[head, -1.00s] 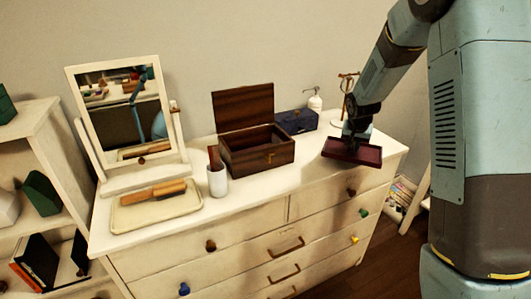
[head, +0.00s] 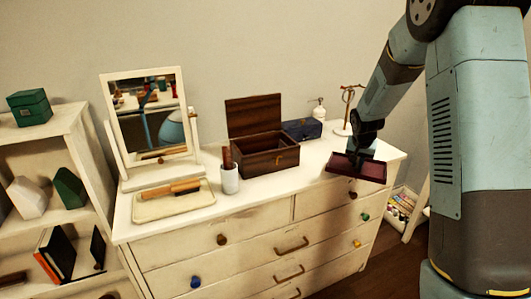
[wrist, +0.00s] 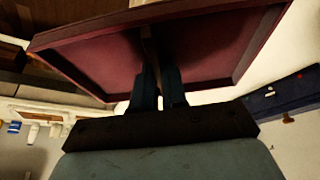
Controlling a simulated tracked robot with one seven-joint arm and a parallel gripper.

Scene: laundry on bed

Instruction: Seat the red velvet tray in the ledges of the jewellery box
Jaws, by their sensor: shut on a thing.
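The red velvet tray (head: 342,166) is a shallow dark-red tray at the right end of the dresser top in the head view. My gripper (head: 366,152) is shut on it. In the wrist view the tray (wrist: 95,62) fills the upper part, and my gripper's two fingers (wrist: 158,85) close on a thin upright part at its middle. The tray appears held just above the dresser; the exact gap cannot be told. The jewellery box (head: 270,161) is brown wood with its lid (head: 254,116) standing open, left of the tray. Its inner ledges cannot be made out.
A dark blue box (head: 303,129), a white bottle (head: 319,112) and a jewellery stand (head: 343,128) are behind. A white cup (head: 229,180) stands left of the jewellery box, beside a cream tray (head: 150,212) with brushes and a mirror (head: 150,115).

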